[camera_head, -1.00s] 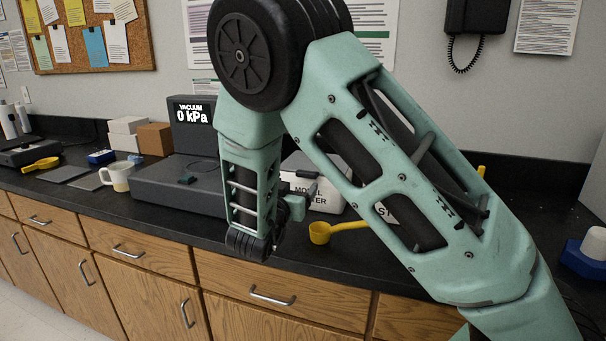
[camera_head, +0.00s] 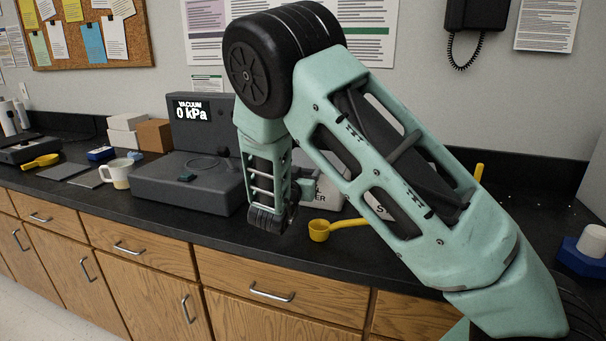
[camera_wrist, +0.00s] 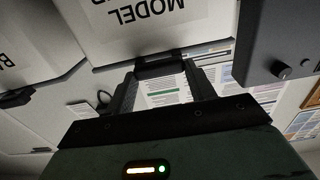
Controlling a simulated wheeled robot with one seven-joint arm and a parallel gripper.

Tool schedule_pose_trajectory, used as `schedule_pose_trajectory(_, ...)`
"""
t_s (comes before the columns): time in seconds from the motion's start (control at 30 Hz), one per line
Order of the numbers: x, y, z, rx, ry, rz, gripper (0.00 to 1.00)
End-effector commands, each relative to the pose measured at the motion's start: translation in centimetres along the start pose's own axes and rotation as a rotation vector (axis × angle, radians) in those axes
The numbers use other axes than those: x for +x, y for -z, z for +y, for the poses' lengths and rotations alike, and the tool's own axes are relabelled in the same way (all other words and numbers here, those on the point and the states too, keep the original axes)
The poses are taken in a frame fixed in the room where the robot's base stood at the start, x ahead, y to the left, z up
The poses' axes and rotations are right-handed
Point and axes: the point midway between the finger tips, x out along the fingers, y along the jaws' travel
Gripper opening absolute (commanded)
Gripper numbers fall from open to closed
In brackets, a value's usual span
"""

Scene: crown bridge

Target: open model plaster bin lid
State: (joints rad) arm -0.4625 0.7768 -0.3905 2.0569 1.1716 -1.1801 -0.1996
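The model plaster bin (camera_head: 328,197) is a white box on the counter, mostly hidden behind my arm in the head view. In the wrist view its white face (camera_wrist: 150,40) shows upside down with the word MODEL. A black handle (camera_wrist: 163,66) sticks out at the edge of this face. My gripper (camera_wrist: 163,74) is open, its two dark fingers spread on either side of the handle near their tips. I cannot tell whether they touch it. The lid's top is not clearly seen. The head view hides the fingers behind my arm.
A second white bin (camera_head: 396,216) stands right of the plaster bin. A yellow scoop (camera_head: 320,230) lies in front on the black counter. The dark vacuum unit (camera_head: 180,184) is close on the left. A blue holder with a white cup (camera_head: 592,241) is far right.

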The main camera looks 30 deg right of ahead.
Motion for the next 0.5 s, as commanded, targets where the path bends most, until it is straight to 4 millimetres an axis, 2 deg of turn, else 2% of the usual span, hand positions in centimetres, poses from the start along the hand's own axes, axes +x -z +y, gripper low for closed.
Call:
schedule_pose_trajectory(0.03, 0.0, 0.0, 0.0, 0.0, -0.001, 0.0, 0.18)
schedule_pose_trajectory(0.07, 0.0, 0.0, 0.0, 0.0, -0.001, 0.0, 0.13)
schedule_pose_trajectory(0.27, 0.0, 0.5, 0.1, 0.001, -0.002, -0.011, 0.13)
schedule_pose_trajectory(0.5, 0.2, 2.6, 0.1, 0.002, -0.003, -0.084, 0.13)
